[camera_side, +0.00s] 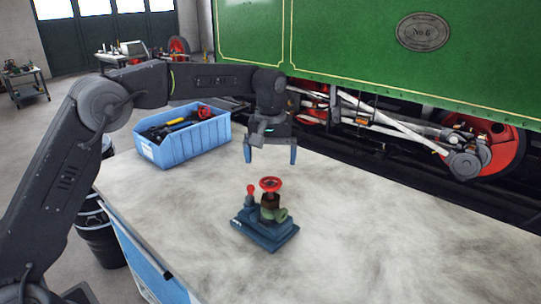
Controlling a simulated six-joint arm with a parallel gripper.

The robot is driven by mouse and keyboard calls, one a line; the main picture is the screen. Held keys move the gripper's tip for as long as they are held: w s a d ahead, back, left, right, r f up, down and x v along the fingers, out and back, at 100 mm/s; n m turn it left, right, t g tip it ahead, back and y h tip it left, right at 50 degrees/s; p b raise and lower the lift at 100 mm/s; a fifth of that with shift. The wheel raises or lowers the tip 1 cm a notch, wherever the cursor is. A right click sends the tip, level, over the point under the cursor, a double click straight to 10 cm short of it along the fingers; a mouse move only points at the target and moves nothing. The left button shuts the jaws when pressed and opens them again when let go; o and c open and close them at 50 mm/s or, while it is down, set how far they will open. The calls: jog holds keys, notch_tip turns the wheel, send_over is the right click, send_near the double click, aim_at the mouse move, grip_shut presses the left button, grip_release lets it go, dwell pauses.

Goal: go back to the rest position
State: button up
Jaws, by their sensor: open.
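My gripper (270,155) hangs above the workbench, pointing down, with its two blue-tipped fingers apart and nothing between them. Below it and apart from it, a small valve assembly stands upright on the bench: a blue base (265,235), a greenish valve body (274,214), a red handwheel (270,184) on top and a small red-knobbed lever (250,190) at its left.
A blue bin (190,147) with tools and a red wheel-like part stands at the bench's back left. The bench top (400,240) is clear at right and front. A green steam tram (350,40) with red wheels stands behind the bench.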

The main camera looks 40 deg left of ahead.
jog(key=s+a+r+m+t, duration=0.15)
jog(key=s+r, duration=0.25)
jog(key=s, duration=0.4)
jog(key=s+d+r+m+t, duration=0.1)
jog(key=s+r+m+t, duration=0.1)
jog(key=s+r, duration=0.5)
jog(key=s+f+m+t, duration=0.1)
jog(key=s+f, duration=0.3)
jog(key=s, duration=0.4)
jog(key=s+a+f+m+t, duration=0.1)
jog(key=s+f, duration=0.3)
jog(key=s, duration=0.5)
jog(key=shift+s+m, duration=0.3)
jog(key=shift+m, duration=0.55)
jog(key=shift+f, duration=0.1)
